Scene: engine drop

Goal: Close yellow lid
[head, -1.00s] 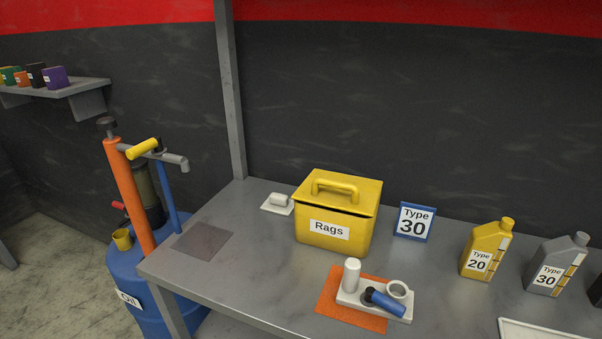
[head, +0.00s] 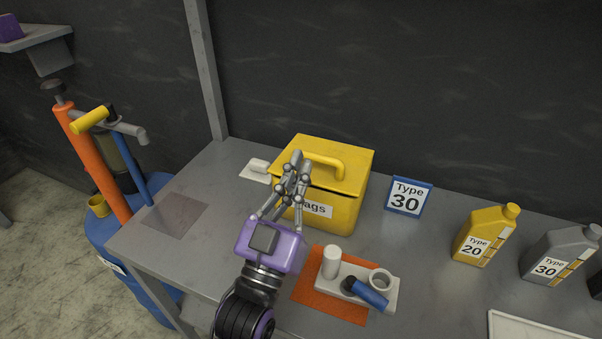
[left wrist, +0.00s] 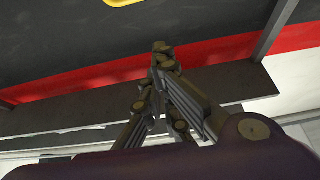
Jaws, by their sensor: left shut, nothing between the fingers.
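The yellow rag box (head: 342,213) labelled "Rags" stands on the grey workbench. Its yellow lid (head: 354,158) with a yellow handle (head: 335,167) lies on top, with a thin dark gap along its front edge. My left gripper (head: 297,156) is shut and empty in front of the box, its fingertips overlapping the lid's front left part and handle end. I cannot tell whether they touch it. The gripper hides the left part of the label. In the left wrist view the closed fingers (left wrist: 160,48) point towards the wall. My right gripper is not in view.
An orange mat (head: 325,300) with a white tray holding a white cylinder, a ring and a blue tool lies in front of the box. A blue "Type 30" sign (head: 408,197), a yellow bottle (head: 484,236) and a grey bottle (head: 556,255) stand to the right.

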